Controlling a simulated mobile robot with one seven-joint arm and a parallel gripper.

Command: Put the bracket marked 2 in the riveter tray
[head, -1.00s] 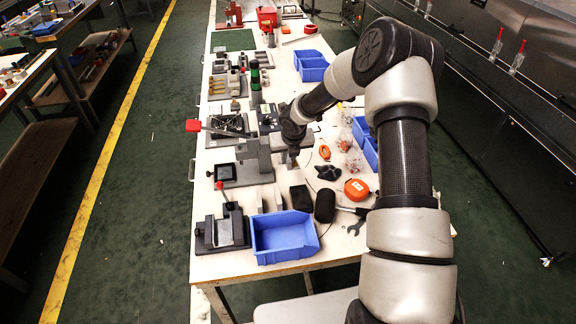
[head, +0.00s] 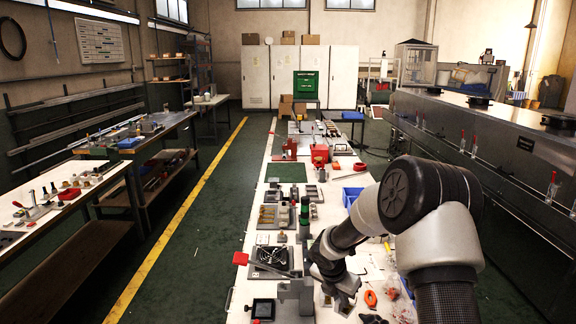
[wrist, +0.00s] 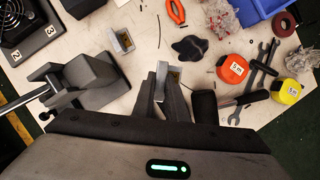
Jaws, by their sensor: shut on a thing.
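In the wrist view my gripper (wrist: 170,98) is shut on a small light-grey metal bracket (wrist: 161,76), held between the fingertips over the pale bench. Its number is not readable. A second, similar bracket (wrist: 121,41) lies apart from it, up and to the left; I cannot read a mark on it either. In the head view my gripper (head: 342,294) is over the bench at lower right, and the held bracket cannot be made out. I cannot tell which thing is the riveter tray; a dark tray with metal pieces (head: 272,258) sits left of my gripper.
A grey press (wrist: 88,78) with a lever stands close left of my gripper. A dark fan unit (wrist: 18,18) carries labels 2 and 3. An orange tape measure (wrist: 232,68), a yellow one (wrist: 287,91), wrenches and a blue bin (wrist: 262,7) lie right. The bench (head: 262,193) is crowded.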

